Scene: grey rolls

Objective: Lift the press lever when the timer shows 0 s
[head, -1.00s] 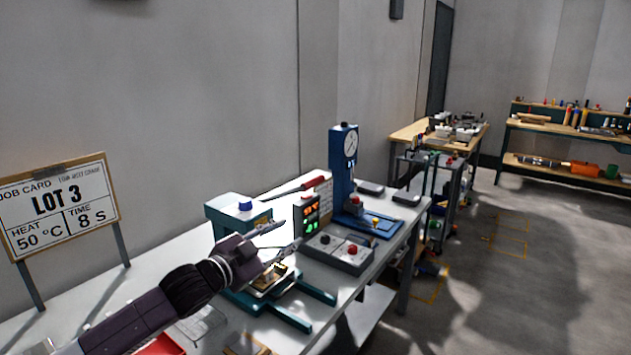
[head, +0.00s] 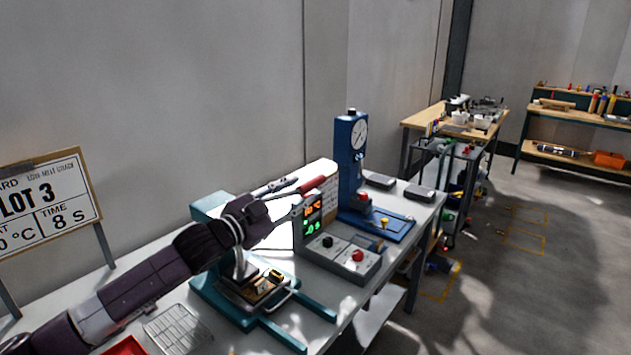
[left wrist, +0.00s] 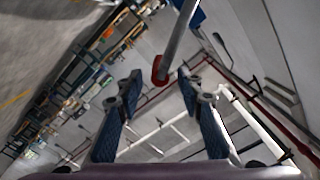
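The press lever's red grip (head: 312,184) stands out over the teal press (head: 205,283). In the left wrist view its grey rod comes from the top and the red end (left wrist: 160,70) shows between my fingertips in the picture. My left gripper (head: 290,194) is open and empty, close to the lever at the grip's left end; contact cannot be told. In the left wrist view the gripper (left wrist: 158,82) has its fingers apart. The timer display (head: 313,218) shows orange and green digits, too small to read. My right gripper is not in view.
A wire rack (head: 177,329) and red tray (head: 125,347) lie at the front left. A job card (head: 50,203) stands left, reading 8 s.

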